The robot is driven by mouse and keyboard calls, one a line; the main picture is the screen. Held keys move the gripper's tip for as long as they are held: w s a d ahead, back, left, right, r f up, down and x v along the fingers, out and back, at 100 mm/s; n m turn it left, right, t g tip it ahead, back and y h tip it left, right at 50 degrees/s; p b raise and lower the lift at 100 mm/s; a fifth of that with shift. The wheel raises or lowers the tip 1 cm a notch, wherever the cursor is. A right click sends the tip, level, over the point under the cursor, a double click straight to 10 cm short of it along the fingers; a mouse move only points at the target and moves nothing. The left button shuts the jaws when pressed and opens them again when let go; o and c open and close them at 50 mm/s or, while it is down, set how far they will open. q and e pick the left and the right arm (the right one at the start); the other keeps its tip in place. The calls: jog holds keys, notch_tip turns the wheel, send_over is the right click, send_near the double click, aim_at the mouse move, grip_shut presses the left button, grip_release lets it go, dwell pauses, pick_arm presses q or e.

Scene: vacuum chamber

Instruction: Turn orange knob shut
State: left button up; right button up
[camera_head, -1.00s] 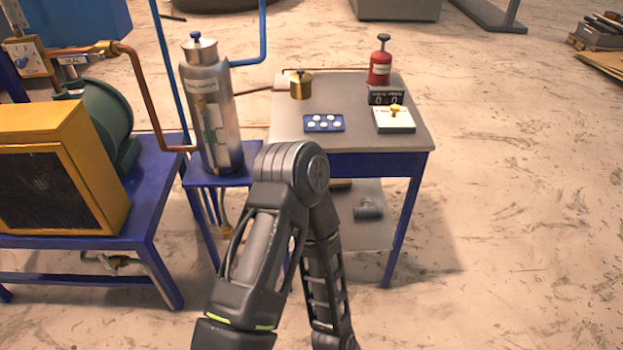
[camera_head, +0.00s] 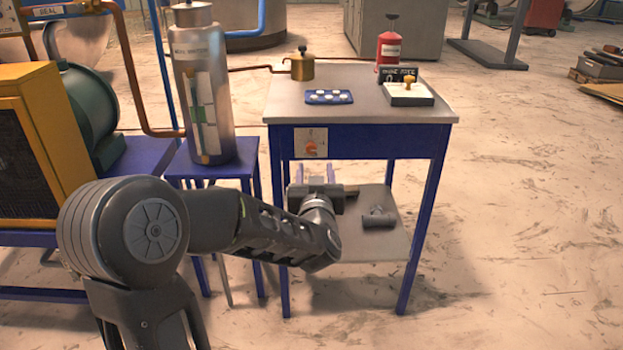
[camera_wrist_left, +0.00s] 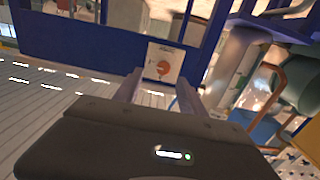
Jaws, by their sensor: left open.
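The orange knob (camera_head: 311,149) sits on a white plate (camera_head: 300,137) on the blue front apron of the grey-topped table. It also shows in the left wrist view (camera_wrist_left: 163,68), ahead of the fingers. My left gripper (camera_head: 316,174) is open below the knob, in front of the table. In the left wrist view its two fingers (camera_wrist_left: 160,88) are spread and point towards the plate, with nothing between them. They look apart from the knob. The knob's exact setting is too small to read. My right gripper is in neither view.
The tabletop (camera_head: 285,106) holds a brass pot (camera_head: 302,68), a blue tray (camera_head: 329,97), a red bottle (camera_head: 389,48) and a white box with a yellow knob (camera_head: 408,95). A metal cylinder (camera_head: 205,95) stands left. A lower shelf (camera_head: 385,245) lies below my gripper.

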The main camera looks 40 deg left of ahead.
aim_at(311, 149)
pick_arm(q)
jog(key=shift+s+a+r, duration=0.2)
jog(key=shift+a+r, duration=0.1)
jog(key=shift+r, duration=0.1)
jog(key=shift+b+x, duration=0.55)
jog(key=shift+x, duration=3.4)
jog(key=shift+c, duration=0.2)
grip_shut()
